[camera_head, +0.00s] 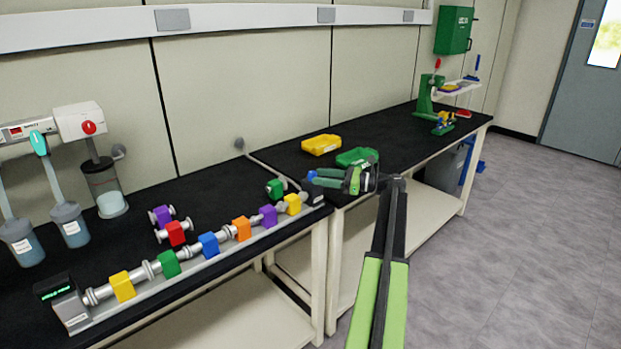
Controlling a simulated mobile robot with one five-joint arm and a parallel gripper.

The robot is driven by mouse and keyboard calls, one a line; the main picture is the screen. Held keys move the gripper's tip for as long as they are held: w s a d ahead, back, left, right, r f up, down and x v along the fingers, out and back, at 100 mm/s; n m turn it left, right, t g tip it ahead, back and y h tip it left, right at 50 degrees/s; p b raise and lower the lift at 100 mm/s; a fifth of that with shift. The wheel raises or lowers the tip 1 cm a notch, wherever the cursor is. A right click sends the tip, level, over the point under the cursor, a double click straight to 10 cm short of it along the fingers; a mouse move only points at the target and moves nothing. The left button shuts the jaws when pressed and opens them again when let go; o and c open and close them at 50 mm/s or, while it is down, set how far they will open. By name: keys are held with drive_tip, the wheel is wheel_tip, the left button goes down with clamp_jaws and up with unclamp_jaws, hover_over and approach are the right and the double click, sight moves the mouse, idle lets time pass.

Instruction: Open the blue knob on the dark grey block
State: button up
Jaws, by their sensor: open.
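The dark grey block (313,196) sits at the right end of the row of coloured valves, by the bench's front right corner. The blue knob (311,175) shows as a small blue patch on top of it, partly hidden by my gripper. My gripper (321,178) has green and dark fingers and reaches left from my green arm. Its open fingertips are at the knob. They look close around or beside it; I cannot tell whether they touch it.
Yellow (121,286), green (168,264), blue (208,244) and other valves line the pipe to the left. A green knob piece (275,188) stands behind the block. Yellow (321,144) and green (357,157) trays lie beyond. Grey floor (500,260) is clear at right.

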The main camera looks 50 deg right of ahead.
sight(312, 176)
drive_tip(key=shift+x, duration=1.85)
drive_tip(key=shift+c, duration=0.4)
clamp_jaws()
drive_tip(key=shift+s+a, duration=0.15)
drive_tip(key=shift+a, duration=0.25)
drive_tip(key=shift+d+f, duration=0.1)
drive_tip(key=shift+d, duration=0.15)
drive_tip(key=shift+h, duration=0.3)
